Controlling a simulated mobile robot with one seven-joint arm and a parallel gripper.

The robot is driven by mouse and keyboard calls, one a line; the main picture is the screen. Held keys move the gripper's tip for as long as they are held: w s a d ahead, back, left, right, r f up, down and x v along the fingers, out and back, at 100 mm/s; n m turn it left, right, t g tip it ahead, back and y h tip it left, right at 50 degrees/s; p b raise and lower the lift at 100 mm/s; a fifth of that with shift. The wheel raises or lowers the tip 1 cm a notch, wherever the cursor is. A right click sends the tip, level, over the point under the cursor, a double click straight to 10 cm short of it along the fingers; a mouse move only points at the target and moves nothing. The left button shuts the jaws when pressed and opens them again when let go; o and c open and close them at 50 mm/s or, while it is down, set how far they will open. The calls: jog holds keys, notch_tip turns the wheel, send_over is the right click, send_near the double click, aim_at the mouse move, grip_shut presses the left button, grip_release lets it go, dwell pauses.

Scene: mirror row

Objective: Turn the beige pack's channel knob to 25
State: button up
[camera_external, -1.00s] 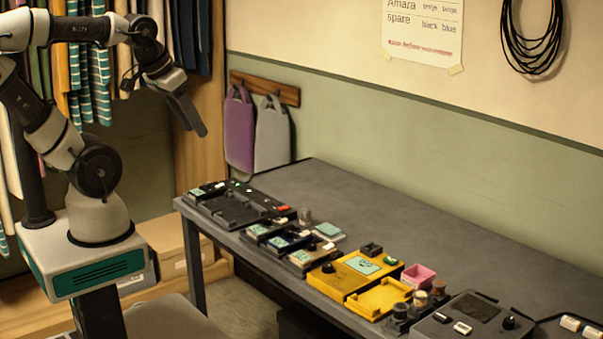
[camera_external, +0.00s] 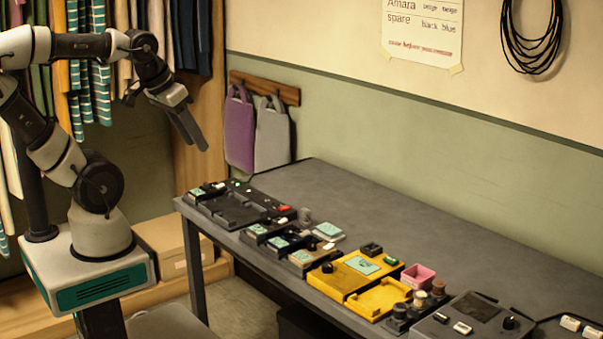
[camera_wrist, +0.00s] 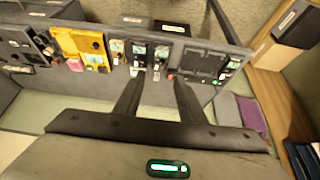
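The beige pack (camera_external: 299,264) lies on the grey table, left of the yellow unit, with a small teal screen. Its knob and any number on it are too small to read. It appears again in the wrist view (camera_wrist: 117,59), partly blurred, beside the darker packs. My gripper (camera_wrist: 158,88) is empty, its two fingers spread apart in the wrist view. In the external view my gripper (camera_external: 203,146) hangs in the air beyond the table's left end, well away from the pack.
A black pack (camera_external: 257,232) and a navy pack (camera_external: 279,243) lie left of the beige one. A yellow unit (camera_external: 347,277), a pink box (camera_external: 418,276) and a grey console (camera_external: 470,315) stand to its right. A black dock (camera_external: 238,208) is at the left. The table's back strip is clear.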

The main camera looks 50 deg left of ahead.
notch_tip(320, 180, up, 17)
jog(key=w+d+r+m+g, duration=0.2)
jog(key=w+d+r+m, duration=0.25)
jog(key=w, duration=0.45)
jog(key=m+g, duration=0.4)
jog(key=m, duration=0.2)
send_over(312, 244)
notch_tip(312, 244, down, 6)
notch_tip(312, 244, down, 42)
jog(key=b, duration=0.3)
jog(key=shift+d+r, duration=0.1)
jog(key=shift+r, duration=0.1)
grip_shut()
